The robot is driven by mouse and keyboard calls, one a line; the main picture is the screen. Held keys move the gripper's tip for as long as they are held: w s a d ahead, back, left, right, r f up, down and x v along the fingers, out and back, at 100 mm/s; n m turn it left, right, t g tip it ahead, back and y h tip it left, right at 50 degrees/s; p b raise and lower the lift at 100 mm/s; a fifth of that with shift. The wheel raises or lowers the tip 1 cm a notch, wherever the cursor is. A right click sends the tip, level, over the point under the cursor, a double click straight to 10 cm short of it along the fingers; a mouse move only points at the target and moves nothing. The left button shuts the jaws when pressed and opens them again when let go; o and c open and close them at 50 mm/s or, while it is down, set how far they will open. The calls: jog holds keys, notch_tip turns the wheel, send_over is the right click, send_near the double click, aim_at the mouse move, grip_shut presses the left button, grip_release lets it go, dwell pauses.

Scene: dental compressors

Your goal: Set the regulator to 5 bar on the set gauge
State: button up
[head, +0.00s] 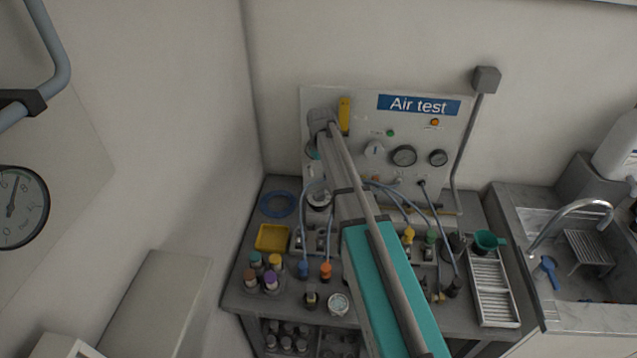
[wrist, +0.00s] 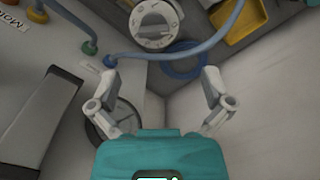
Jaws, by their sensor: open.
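My gripper (wrist: 160,76) is open and empty in the wrist view, its two fingers spread wide. In the head view my gripper (head: 313,150) is mostly hidden behind my arm at the panel's left side. A pale round knob with markings (wrist: 154,24) lies beyond the fingertips, apart from them; it appears as the pale round thing (head: 319,198) below my gripper in the head view. A dark-rimmed round gauge (wrist: 126,116) is partly hidden behind the left finger. Two more gauges, a larger (head: 404,155) and a smaller (head: 438,158), sit on the panel. Their readings are too small to tell.
The Air test panel (head: 460,125) has a white knob (head: 375,149) and blue hoses (head: 395,197) below. A blue coil (head: 278,204), a yellow tray (head: 272,238) and several capped bottles (head: 271,280) crowd the bench. A sink (head: 575,260) is at right.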

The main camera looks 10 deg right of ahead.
aim_at(319, 192)
jog(key=shift+w+r+n+p, duration=0.15)
jog(key=shift+w+r, duration=0.2)
jog(key=shift+w, duration=0.25)
jog(key=shift+w+r+n+p, duration=0.15)
jog(key=shift+w+r, duration=0.15)
jog(key=shift+w, duration=0.3)
jog(key=shift+f, duration=0.2)
notch_tip(319, 192, down, 14)
jog(key=b, duration=1.4)
jog(key=shift+r, duration=0.25)
jog(key=c, duration=1)
jog(key=shift+c, duration=0.2)
